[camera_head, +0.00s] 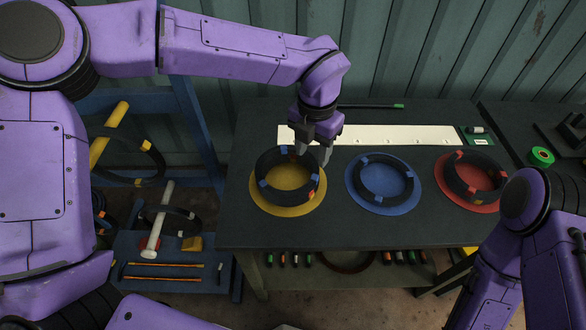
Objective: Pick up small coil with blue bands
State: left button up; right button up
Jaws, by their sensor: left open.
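A small dark coil with blue bands (363,188) lies flat on a round blue mat (384,208) at the middle of the table. My left gripper (313,158) points down, open, at the back right rim of a larger dark coil (261,166), left of the blue-banded one. Its fingers overlap that rim in the picture; I cannot tell whether they touch it. The larger coil has blue and orange bands and lies on a yellow mat (290,211). My right arm is at the lower right; its gripper is not in view.
Another dark coil (450,184) lies on a red mat (482,206) at the right. A white strip (385,135) runs along the back of the dark table (345,232). A green tape roll (541,156) is far right. A rack with more coils (150,160) stands left.

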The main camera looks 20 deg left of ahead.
aim_at(311, 182)
pick_arm(q)
jog(key=f+p, duration=0.1)
jog(key=f, duration=0.2)
jog(key=f+p, duration=0.1)
jog(key=f, duration=0.3)
jog(key=f+p, duration=0.1)
jog(key=f, duration=0.2)
jog(key=shift+w+d+f, duration=0.1)
jog(key=shift+w+f, duration=0.2)
jog(key=shift+f, duration=0.1)
jog(key=shift+w+f, duration=0.15)
jog(key=shift+f, duration=0.3)
jog(key=shift+r, duration=0.1)
grip_shut()
